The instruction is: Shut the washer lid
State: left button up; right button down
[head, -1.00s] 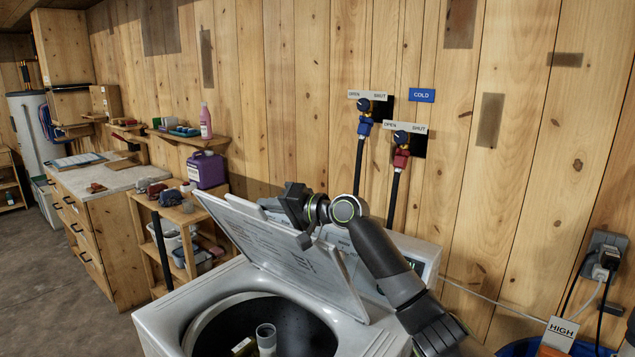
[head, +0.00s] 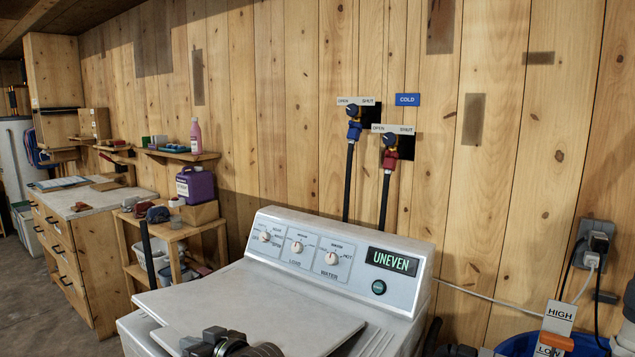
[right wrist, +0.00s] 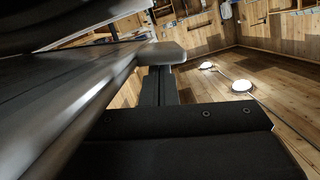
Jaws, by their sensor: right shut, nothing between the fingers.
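The washer (head: 410,285) stands at the bottom centre of the head view. Its pale lid (head: 265,305) is down over the tub opening, which it hides. A strip of the washer's top shows past the lid's left edge; I cannot tell whether the lid lies fully flush. My right gripper (head: 210,344) is at the bottom edge of the head view, over the near part of the lid, shut and empty. Whether it touches the lid is unclear. Its dark parts fill much of the right wrist view (right wrist: 165,95). My left gripper is out of view.
The control panel (head: 340,258) behind the lid has dials and a display reading UNEVEN. Hoses and two valves (head: 388,150) are on the wall behind. A shelf unit (head: 170,232) stands left; a blue tub (head: 530,345) and outlet (head: 598,245) are right.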

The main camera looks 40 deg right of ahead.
jog(key=shift+s+a+f+b, duration=0.15)
jog(key=shift+f+b, duration=0.1)
jog(key=shift+f, duration=0.5)
jog(key=shift+w+a+f+b, duration=0.1)
jog(key=shift+a+f+b, duration=0.15)
jog(key=shift+f, duration=0.5)
jog(key=shift+s+a+f+b, duration=0.1)
jog(key=shift+f+b, duration=0.2)
jog(key=shift+f, duration=0.45)
